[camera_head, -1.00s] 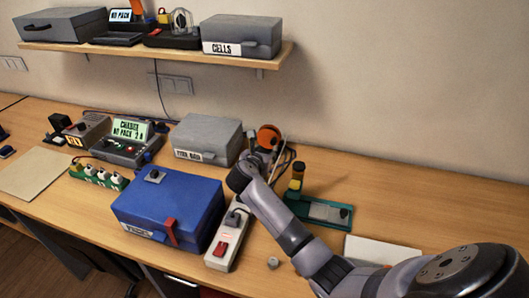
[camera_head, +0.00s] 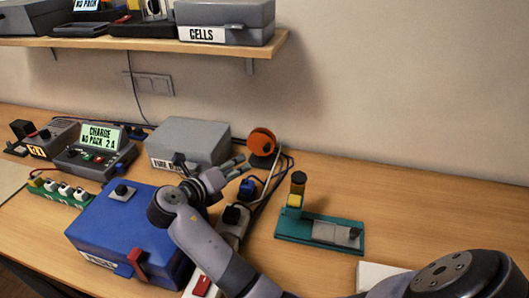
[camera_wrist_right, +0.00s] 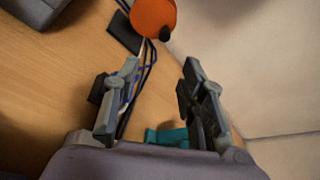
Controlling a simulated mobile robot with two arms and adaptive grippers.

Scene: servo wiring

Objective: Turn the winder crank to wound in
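The winder is an orange disc (camera_head: 262,141) on a dark stand at the back of the bench, right of the grey box. It also shows in the right wrist view as an orange disc (camera_wrist_right: 152,14) with a small black knob (camera_wrist_right: 164,34) at its lower edge, which looks like the crank handle. My right gripper (camera_head: 241,166) is just left of and in front of the winder. In the right wrist view its fingers (camera_wrist_right: 160,82) are wide apart with nothing held; the winder lies beyond the fingertips, apart from them. My left gripper is not in view.
Cables (camera_head: 275,180) run beside the winder. A blue box (camera_head: 135,225) and a power strip (camera_head: 203,270) lie under my right arm. A grey box (camera_head: 188,140) stands left of the winder, a teal fixture (camera_head: 290,229) to its right. The bench at the back right is clear.

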